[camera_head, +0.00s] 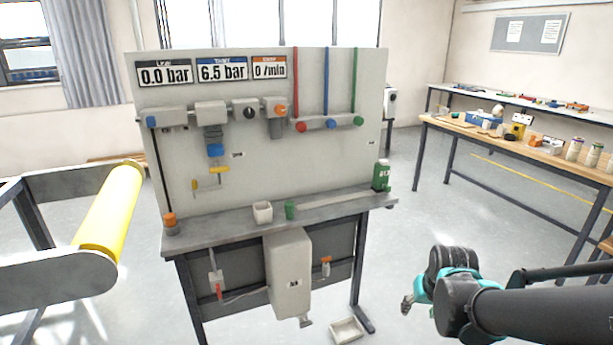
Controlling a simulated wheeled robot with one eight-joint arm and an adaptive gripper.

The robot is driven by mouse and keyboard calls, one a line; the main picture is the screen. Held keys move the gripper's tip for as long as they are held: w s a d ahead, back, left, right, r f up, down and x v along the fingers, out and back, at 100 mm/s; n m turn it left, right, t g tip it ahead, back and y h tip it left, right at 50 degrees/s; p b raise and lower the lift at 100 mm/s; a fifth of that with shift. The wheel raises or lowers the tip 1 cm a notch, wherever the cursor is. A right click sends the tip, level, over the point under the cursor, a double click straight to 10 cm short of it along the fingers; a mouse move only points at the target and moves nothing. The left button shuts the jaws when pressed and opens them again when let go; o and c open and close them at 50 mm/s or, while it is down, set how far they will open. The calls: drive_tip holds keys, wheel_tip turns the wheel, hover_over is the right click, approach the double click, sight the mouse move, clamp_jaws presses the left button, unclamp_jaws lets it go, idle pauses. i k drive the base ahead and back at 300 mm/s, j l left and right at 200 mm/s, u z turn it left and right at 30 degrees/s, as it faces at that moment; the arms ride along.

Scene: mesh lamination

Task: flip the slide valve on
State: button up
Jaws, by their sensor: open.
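The pale grey panel (330,165) stands upright on a bench in the middle of the head view. A row of pneumatic units runs along its upper part. At the left end is a small unit with a blue part (151,121). Right of it are a grey block with a blue-banded bowl (211,115), a unit with a black knob (249,113) and one with an orange knob (280,108). I cannot tell which of these is the slide valve, or its position. My gripper (407,304) is open and empty, low and right of the bench, well apart from the panel.
Displays on the panel read 0.0 bar (165,75), 6.5 bar (222,70) and 0 /min (269,67). A yellow roller (110,208) on a grey frame stands at left. A cluttered wooden table (480,135) is at right. A tray (347,331) lies on the floor. Floor between bench and table is clear.

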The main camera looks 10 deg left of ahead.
sight(151, 120)
drive_tip(key=k+u, duration=0.2)
drive_tip(key=u, duration=1.35)
drive_tip(key=i+l+u, duration=0.1)
drive_tip(key=i, duration=0.3)
